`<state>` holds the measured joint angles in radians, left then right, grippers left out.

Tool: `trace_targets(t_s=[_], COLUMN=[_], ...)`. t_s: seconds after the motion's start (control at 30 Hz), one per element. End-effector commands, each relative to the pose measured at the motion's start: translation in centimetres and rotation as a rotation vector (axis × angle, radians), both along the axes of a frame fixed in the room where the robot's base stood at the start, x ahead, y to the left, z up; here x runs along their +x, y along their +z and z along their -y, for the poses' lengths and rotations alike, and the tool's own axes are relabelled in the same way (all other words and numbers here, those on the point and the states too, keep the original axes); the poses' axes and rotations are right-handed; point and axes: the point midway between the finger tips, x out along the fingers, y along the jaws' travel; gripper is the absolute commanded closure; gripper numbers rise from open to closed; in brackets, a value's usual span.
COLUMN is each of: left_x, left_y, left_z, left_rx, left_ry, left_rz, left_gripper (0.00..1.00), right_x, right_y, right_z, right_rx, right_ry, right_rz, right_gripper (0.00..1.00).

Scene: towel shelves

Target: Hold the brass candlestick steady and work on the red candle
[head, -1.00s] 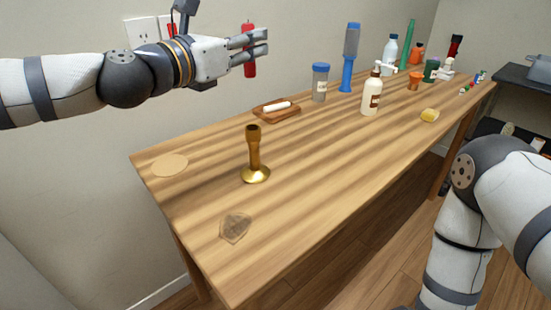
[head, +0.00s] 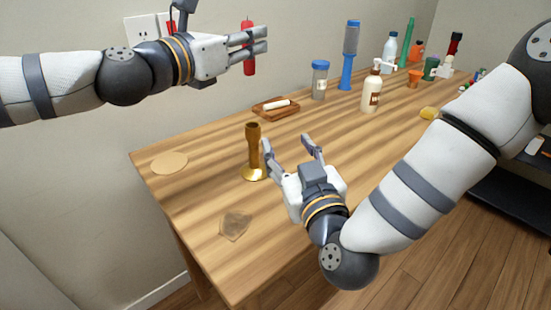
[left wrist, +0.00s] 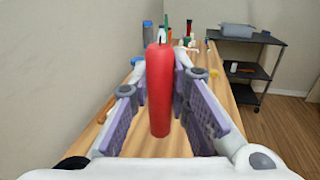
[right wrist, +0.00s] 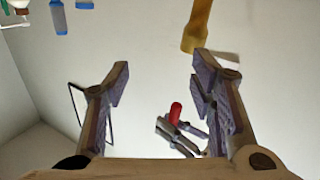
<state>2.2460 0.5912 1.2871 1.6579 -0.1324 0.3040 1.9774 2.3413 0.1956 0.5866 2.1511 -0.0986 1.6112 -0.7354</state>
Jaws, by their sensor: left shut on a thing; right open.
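The brass candlestick (head: 253,148) stands upright and empty on the wooden table, its round base flat on the top. It also shows at the top of the right wrist view (right wrist: 197,25). My left gripper (head: 262,40) is shut on the red candle (head: 248,62) and holds it upright in the air, above and behind the candlestick. The left wrist view shows the candle (left wrist: 160,95) between the fingers. My right gripper (head: 289,142) is open and empty, just right of the candlestick in the head view. Contact between its near finger and the candlestick is not visible.
A wooden tray (head: 288,110) with a white roll lies behind the candlestick. A blue-lidded jar (head: 319,82), a cream pump bottle (head: 371,92) and several other bottles stand further back. A round tan mat (head: 169,162) and a brown coaster (head: 235,225) lie at the near end.

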Motion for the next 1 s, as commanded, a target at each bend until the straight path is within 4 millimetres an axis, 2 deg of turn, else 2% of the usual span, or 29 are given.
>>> trace_targets(t_s=[0.1,0.2,0.27,0.6,0.7,0.83,1.0], left_x=[0.0,0.0,0.0,0.0,0.0,0.0,0.0], left_y=[0.0,0.0,0.0,0.0,0.0,0.0,0.0], left_z=[0.0,0.0,0.0,0.0,0.0,0.0,0.0], left_rx=[0.000,0.000,0.000,0.000,0.000,0.000,0.000], left_ry=[0.000,0.000,0.000,0.000,0.000,0.000,0.000], left_rz=[0.000,0.000,0.000,0.000,0.000,0.000,0.000], left_gripper=[1.00,1.00,1.00,1.00,1.00,1.00,1.00], right_x=[-1.8,-1.8,-1.0,6.6,8.0,9.0,9.1], right_y=[-0.2,-0.2,-0.2,-0.2,-0.2,-0.2,-0.2], right_z=[-2.1,-3.0,-3.3,-5.6,-6.1,-6.4,-6.5], right_rx=[0.090,0.117,0.118,0.113,0.112,0.112,0.111], right_ry=[0.100,0.129,0.130,0.125,0.125,0.125,0.126], right_rz=[-0.045,-0.056,-0.056,-0.056,-0.057,-0.057,-0.059], right_gripper=[0.50,0.50,0.50,0.50,0.50,0.50,0.50])
